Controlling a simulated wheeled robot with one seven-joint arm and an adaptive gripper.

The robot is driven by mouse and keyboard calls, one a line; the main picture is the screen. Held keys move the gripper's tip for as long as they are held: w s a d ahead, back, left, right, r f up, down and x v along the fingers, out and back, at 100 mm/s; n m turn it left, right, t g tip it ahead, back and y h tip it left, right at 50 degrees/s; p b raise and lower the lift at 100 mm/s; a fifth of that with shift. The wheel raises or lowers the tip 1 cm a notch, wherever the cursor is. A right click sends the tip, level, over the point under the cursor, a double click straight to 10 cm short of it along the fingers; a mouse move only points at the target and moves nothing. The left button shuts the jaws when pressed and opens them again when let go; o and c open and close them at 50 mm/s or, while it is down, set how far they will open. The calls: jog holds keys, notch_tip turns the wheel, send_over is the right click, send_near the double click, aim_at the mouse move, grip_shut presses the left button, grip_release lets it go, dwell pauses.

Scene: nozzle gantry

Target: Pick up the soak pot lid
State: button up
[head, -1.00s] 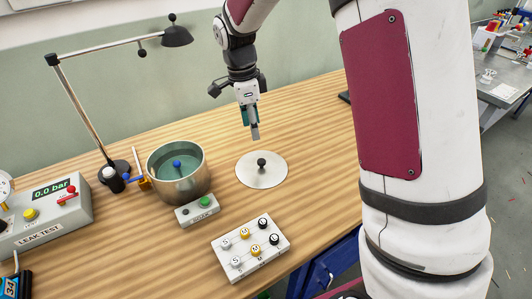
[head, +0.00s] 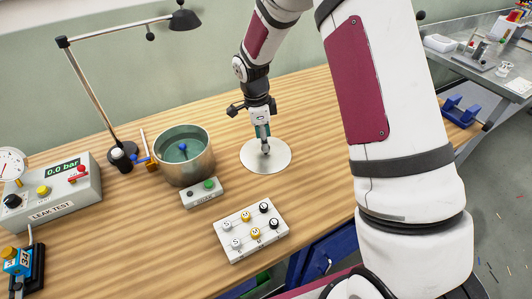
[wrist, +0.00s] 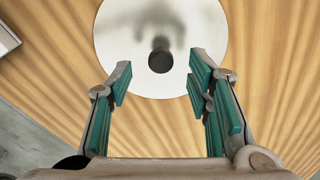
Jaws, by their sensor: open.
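The soak pot lid (head: 255,160) is a flat, shiny metal disc lying on the wooden bench, right of the soak pot (head: 201,166). In the wrist view the lid (wrist: 190,75) shows its round black knob (wrist: 160,61) near its middle. My gripper (head: 265,145) is over the lid, pointing down, and hides the knob in the head view. In the wrist view my gripper (wrist: 158,75) is open, with green-padded fingers to the left and right and the knob between and just beyond the fingertips. Nothing is held. The pot stands uncovered with a blue knobbed thing (head: 182,148) inside.
A small box with a green button (head: 208,184) sits before the pot. A white block with several marked knobs (head: 250,232) stands in front of the lid. A lamp (head: 92,100) and leak tester (head: 55,190) are left. Bench behind and right of the lid is clear.

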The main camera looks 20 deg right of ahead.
aim_at(252, 157)
jog(key=shift+d+f, duration=0.2)
jog(key=shift+f, duration=1.5)
grip_shut()
jog(key=shift+r, duration=0.15)
